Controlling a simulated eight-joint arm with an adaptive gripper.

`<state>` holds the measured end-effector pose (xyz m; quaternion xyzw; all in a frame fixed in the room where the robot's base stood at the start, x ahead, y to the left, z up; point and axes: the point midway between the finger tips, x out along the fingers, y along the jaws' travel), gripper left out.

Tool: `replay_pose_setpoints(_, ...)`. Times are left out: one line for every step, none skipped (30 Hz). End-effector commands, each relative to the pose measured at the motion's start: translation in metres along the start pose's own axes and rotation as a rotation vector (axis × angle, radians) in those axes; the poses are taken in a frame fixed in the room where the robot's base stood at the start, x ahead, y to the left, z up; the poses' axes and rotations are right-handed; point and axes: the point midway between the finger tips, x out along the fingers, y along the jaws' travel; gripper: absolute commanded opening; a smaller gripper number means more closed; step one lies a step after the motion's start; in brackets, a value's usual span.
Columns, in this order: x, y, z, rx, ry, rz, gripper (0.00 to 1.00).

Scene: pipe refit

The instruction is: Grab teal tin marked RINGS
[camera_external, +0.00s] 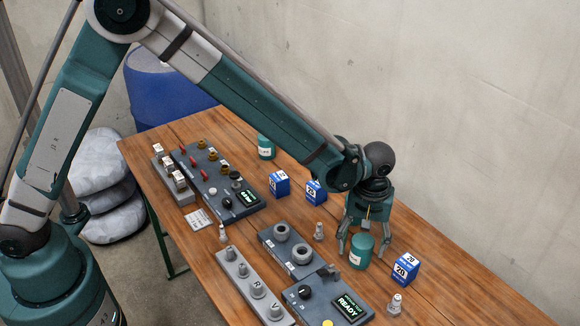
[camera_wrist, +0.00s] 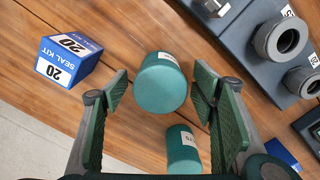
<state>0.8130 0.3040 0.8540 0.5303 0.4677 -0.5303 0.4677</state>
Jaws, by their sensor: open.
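A teal tin (camera_external: 362,250) stands on the table under my gripper (camera_external: 364,243), with the fingers on either side of it. In the wrist view this tin (camera_wrist: 160,84) lies in the gap between the two green finger pads, apart from both. Its white label is partly turned away and I cannot read it. My gripper (camera_wrist: 160,92) is open and empty. A second teal tin (camera_wrist: 182,152) shows below in the wrist view; its label is only partly visible. Another teal tin (camera_external: 266,147) stands at the far back of the table. I cannot tell which is marked RINGS.
A blue and white SEAL KIT 20 box (camera_external: 404,268) stands right of the tin; it also shows in the wrist view (camera_wrist: 68,62). A grey block with two rings (camera_external: 292,245) and a READY panel (camera_external: 330,298) lie left and in front. Bare wood extends at the right.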

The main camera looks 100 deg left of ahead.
Motion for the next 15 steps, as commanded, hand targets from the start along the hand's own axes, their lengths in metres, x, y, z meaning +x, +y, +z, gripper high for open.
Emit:
replay_pose_setpoints(0.007,0.000,0.000,0.000,0.000,0.000,0.57)
replay_pose_setpoints(0.011,0.000,0.000,0.000,0.000,0.000,0.57)
replay_pose_setpoints(0.015,0.000,0.000,0.000,0.000,0.000,0.57)
replay_pose_setpoints(0.019,0.000,0.000,0.000,0.000,0.000,0.57)
replay_pose_setpoints(0.021,0.000,0.000,0.000,0.000,0.000,0.57)
replay_pose_setpoints(0.024,0.000,0.000,0.000,0.000,0.000,0.57)
replay_pose_setpoints(0.026,0.000,0.000,0.000,0.000,0.000,0.57)
replay_pose_setpoints(0.027,0.000,0.000,0.000,0.000,0.000,0.57)
replay_pose_setpoints(0.028,0.000,0.000,0.000,0.000,0.000,0.57)
replay_pose_setpoints(0.029,0.000,0.000,0.000,0.000,0.000,0.57)
replay_pose_setpoints(0.029,0.000,0.000,0.000,0.000,0.000,0.57)
replay_pose_setpoints(0.029,0.000,0.000,0.000,0.000,0.000,0.57)
replay_pose_setpoints(0.029,0.000,0.000,0.000,0.000,0.000,0.57)
replay_pose_setpoints(0.029,0.000,0.000,0.000,0.000,0.000,0.57)
replay_pose_setpoints(0.029,0.000,0.000,0.000,0.000,0.000,0.57)
